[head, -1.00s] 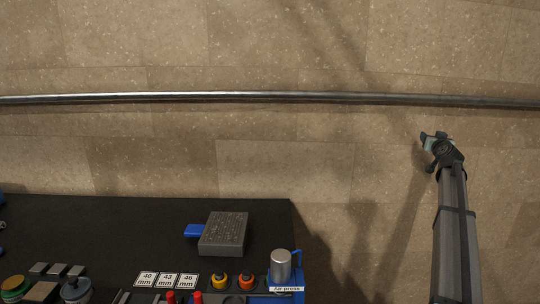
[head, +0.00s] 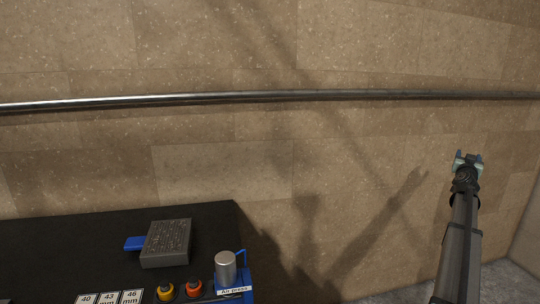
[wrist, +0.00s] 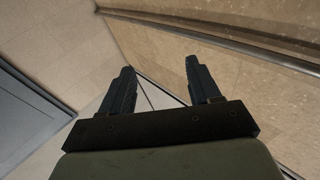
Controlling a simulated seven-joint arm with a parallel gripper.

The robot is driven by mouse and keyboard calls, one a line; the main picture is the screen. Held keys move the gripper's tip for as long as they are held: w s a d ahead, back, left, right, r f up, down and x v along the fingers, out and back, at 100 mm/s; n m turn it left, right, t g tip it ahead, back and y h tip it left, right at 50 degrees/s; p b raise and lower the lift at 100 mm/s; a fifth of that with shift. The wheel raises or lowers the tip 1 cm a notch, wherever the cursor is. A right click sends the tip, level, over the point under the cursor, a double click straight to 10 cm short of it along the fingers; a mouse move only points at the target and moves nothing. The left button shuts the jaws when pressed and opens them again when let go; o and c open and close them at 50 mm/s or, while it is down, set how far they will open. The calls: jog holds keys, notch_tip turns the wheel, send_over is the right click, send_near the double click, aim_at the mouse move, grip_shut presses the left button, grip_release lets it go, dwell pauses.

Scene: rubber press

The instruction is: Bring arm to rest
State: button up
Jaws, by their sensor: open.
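My gripper (head: 468,158) is at the right in the head view, at the end of my raised arm, in front of the tan tiled wall. It is well to the right of the bench and apart from everything on it. In the wrist view my gripper (wrist: 160,80) shows two dark fingers spread apart with nothing between them. Beyond them are the floor and the foot of the wall.
The black bench (head: 60,232) at lower left bears a grey block with a blue handle (head: 166,243), a blue air press (head: 228,272) and number cards (head: 110,298). A metal rail (head: 270,96) crosses the wall. A grey door-like panel (wrist: 25,110) is left in the wrist view.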

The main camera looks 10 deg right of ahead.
jog(key=w+a+f+n+y, duration=0.1)
jog(key=w+a+f+y, duration=0.2)
jog(key=a+f, duration=0.65)
jog(key=w+a+f+n+y, duration=0.25)
jog(key=a+f, duration=0.45)
jog(key=f, duration=0.6)
jog(key=w+a+f+n+y, duration=0.1)
jog(key=w+a+f+y, duration=0.2)
jog(key=a+f, duration=0.65)
jog(key=s+a+f+n+g+y, duration=0.1)
jog(key=s+a+f+g+y, duration=0.2)
jog(key=a+f, duration=0.95)
jog(key=s+a+f+n+g+y, duration=0.2)
jog(key=s+a+f+y, duration=0.15)
jog(key=a+f, duration=0.9)
jog(key=s+a+f+n+g+y, duration=0.1)
jog(key=s+a+f+g, duration=0.3)
jog(key=s+a+f, duration=0.55)
jog(key=s+a+f+g+y, duration=0.1)
jog(key=s+a+f+g, duration=0.4)
jog(key=s+a, duration=0.75)
jog(key=s+a+f+n+g+h, duration=0.1)
jog(key=s+a+g, duration=0.1)
jog(key=s, duration=1.2)
jog(key=s+a+f+n+g+h, duration=0.1)
jog(key=s+a+f+g, duration=0.1)
jog(key=s, duration=1.3)
jog(key=shift+s+a+g, duration=0.15)
jog(key=shift+a+g, duration=0.45)
jog(key=shift+g, duration=0.4)
